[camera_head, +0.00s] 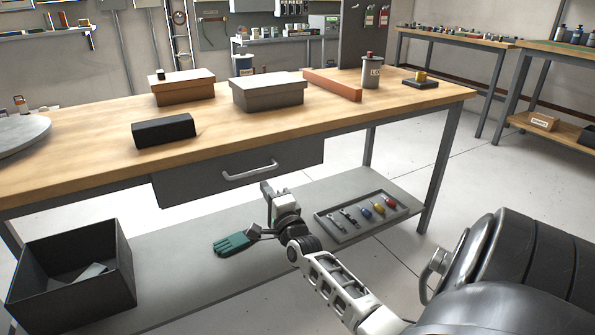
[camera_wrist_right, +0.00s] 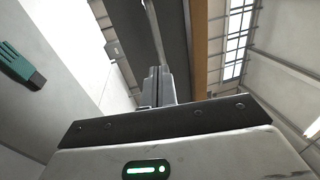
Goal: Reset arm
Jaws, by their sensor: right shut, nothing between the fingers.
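My right gripper (camera_head: 267,192) is in front of the workbench (camera_head: 440,97), just below the grey drawer (camera_head: 235,172) and its handle (camera_head: 250,171). The drawer looks closed. The gripper's fingers are together and empty; they also show in the right wrist view (camera_wrist_right: 157,85). In that view they point up along a dark panel, with the wooden bench edge beside it. I cannot tell whether the gripper touches the drawer. My right arm reaches in from the lower right. My left gripper is not in view.
The lower shelf (camera_head: 190,270) holds a green glove-like item (camera_head: 232,243), a tool tray (camera_head: 333,230) and a dark open box (camera_head: 118,252). On the bench are a black case (camera_head: 163,130), two lidded boxes, an orange bar (camera_head: 332,84) and a can (camera_head: 372,73). Floor at right is clear.

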